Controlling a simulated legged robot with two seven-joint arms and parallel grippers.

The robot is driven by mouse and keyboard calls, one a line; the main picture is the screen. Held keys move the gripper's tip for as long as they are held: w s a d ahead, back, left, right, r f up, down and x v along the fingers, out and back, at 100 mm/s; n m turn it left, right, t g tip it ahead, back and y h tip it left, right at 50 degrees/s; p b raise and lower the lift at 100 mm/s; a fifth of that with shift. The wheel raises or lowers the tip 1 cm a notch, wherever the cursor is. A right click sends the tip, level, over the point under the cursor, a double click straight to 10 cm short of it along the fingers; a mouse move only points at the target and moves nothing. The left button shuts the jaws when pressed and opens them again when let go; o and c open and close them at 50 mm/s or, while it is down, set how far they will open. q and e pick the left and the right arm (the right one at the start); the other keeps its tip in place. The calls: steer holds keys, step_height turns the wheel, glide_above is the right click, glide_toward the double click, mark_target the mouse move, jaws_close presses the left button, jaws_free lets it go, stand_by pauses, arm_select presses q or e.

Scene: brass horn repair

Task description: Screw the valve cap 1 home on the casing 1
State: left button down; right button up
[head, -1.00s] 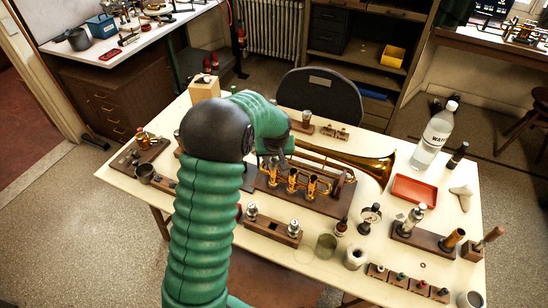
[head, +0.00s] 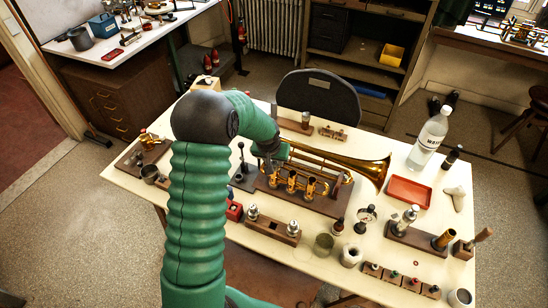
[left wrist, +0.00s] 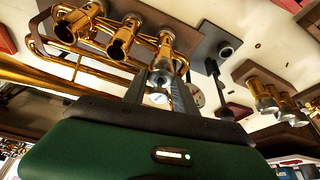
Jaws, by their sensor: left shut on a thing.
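The brass horn (head: 345,165) lies on a dark wooden board (head: 330,207), with three upright valve casings in a row. My left gripper (head: 272,170) is at the leftmost casing (head: 274,182). In the left wrist view my left gripper (left wrist: 160,90) is shut on a small silvery valve cap (left wrist: 158,98), mostly hidden between its fingers. The nearest casing (left wrist: 166,52) shows just beyond the fingertips there. I cannot tell whether the cap touches it. The middle casing (head: 291,184) and right casing (head: 308,188) stand clear. My right gripper is out of view.
A wooden block (head: 270,228) with two silver-topped parts stands in front of the board. A black-knobbed tool (head: 240,165) stands left of the gripper. A red tray (head: 409,190) and a water bottle (head: 430,135) are to the right. Several small parts crowd the front right.

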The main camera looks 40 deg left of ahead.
arm_select(q)
steer(key=c, duration=0.9)
jaws_free()
